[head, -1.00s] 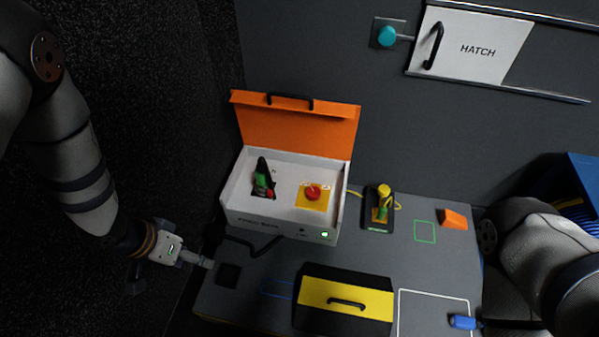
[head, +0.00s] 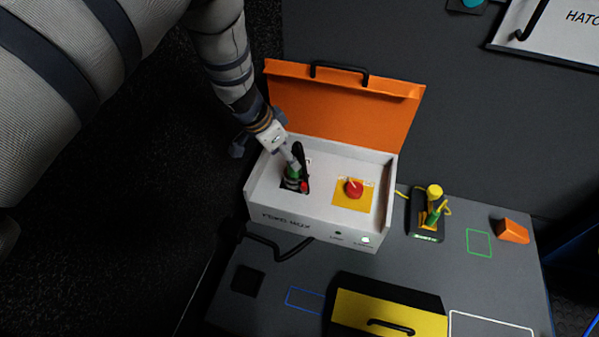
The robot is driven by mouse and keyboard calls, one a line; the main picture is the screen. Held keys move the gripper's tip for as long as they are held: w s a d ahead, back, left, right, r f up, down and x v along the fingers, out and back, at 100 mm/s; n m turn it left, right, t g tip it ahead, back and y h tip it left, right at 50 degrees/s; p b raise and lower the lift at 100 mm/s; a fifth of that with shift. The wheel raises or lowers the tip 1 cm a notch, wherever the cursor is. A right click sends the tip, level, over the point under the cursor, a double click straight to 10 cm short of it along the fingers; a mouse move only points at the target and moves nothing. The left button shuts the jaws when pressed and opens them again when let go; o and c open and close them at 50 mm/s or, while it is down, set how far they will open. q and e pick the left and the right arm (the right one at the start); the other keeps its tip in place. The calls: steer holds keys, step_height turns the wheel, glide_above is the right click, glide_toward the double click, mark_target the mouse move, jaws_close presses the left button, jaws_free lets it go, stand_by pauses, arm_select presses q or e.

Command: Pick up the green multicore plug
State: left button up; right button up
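A green plug-like part (head: 291,183) stands inside the open white box (head: 328,221), in a dark recess at its left. A black lever-like piece rises beside it, and a small red part sits at its lower right. My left gripper (head: 295,163) reaches down from above left, its fingertips at the top of the green part. Whether they touch it or close on it cannot be told at this size. The gripper and the black piece partly hide the green part. My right gripper is out of view.
The box's orange lid (head: 345,104) stands open behind. A red button (head: 354,187) on a yellow plate is inside at the right. A yellow-and-green item (head: 434,208) stands on a black base, near an orange wedge (head: 513,231). A yellow-topped case (head: 388,318) is in front.

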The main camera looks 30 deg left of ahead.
mark_target(291, 172)
arm_select(q)
steer(key=b+x, duration=0.1)
steer(key=x, duration=0.1)
steer(key=b+x, duration=0.1)
steer(key=x, duration=0.1)
steer(key=b+x, duration=0.1)
steer(key=x, duration=0.1)
steer(key=shift+w+r, duration=0.1)
steer(key=shift+w, duration=0.2)
steer(key=shift+r, duration=0.1)
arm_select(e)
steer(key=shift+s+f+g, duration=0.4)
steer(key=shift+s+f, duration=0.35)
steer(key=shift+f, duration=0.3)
arm_select(q)
steer(key=c, duration=1.1)
steer(key=shift+r, duration=0.1)
